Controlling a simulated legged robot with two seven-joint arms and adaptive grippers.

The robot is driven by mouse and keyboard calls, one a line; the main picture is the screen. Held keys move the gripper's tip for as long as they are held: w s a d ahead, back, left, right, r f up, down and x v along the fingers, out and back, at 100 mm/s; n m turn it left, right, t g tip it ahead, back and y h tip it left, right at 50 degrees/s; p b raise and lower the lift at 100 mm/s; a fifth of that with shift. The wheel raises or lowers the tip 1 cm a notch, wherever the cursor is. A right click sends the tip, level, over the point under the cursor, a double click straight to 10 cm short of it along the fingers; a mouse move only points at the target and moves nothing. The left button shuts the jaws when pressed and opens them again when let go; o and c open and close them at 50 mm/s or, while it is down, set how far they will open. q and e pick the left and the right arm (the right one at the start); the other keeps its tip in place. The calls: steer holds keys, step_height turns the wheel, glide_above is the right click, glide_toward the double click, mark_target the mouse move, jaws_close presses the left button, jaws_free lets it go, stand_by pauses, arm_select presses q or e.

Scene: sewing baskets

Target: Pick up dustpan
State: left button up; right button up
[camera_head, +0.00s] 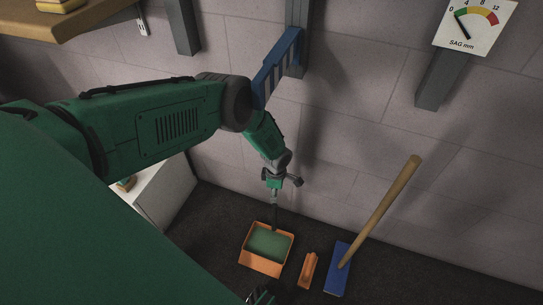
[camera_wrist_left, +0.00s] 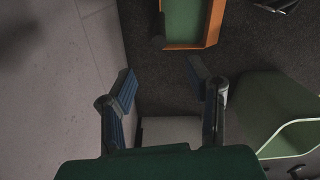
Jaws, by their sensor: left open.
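The dustpan appears to be the orange, square-edged pan with a green inside (camera_head: 262,266) on the dark floor near the wall. Its orange edge and green inside also show at the top of the left wrist view (camera_wrist_left: 214,22). My left gripper (camera_head: 276,203) hangs above the pan's far side in the head view; any contact cannot be told there. In the left wrist view its two fingers (camera_wrist_left: 162,84) are spread, with nothing between them. A dark part, perhaps my right gripper (camera_head: 262,296), shows at the bottom edge; its fingers are mostly cut off.
A small orange piece (camera_head: 308,270) lies right of the pan. Beside it stands a blue-headed broom (camera_head: 382,209) with a tilted wooden handle. A white cabinet (camera_head: 165,194) stands left, and the block wall (camera_head: 350,120) rises behind. A wooden shelf (camera_head: 75,20) is at upper left.

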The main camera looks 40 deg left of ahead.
mark_target(275, 209)
arm_select(q)
steer(key=shift+d+f+b, duration=0.15)
steer(key=shift+f+b, duration=0.75)
steer(key=shift+b, duration=0.05)
steer(key=f+b, duration=0.1)
steer(key=f, duration=0.1)
steer(key=f+b, duration=0.2)
steer(key=a+f+b, duration=0.1)
steer(key=f, duration=0.1)
steer(key=shift+f+b, duration=0.15)
steer(key=shift+b, duration=0.25)
steer(key=shift+d+f+b, duration=0.2)
steer(key=shift+d+b, duration=0.1)
steer(key=shift+d, duration=0.05)
steer(key=shift+f+b, duration=0.4)
steer(key=f+b, duration=0.3)
steer(key=f, duration=0.1)
steer(key=shift+a+f+b, duration=0.2)
steer(key=shift+f+b, duration=0.1)
steer(key=shift+b, duration=0.1)
steer(key=shift+r, duration=0.1)
steer(key=shift+r, duration=0.1)
steer(key=shift+d, duration=0.1)
jaws_close()
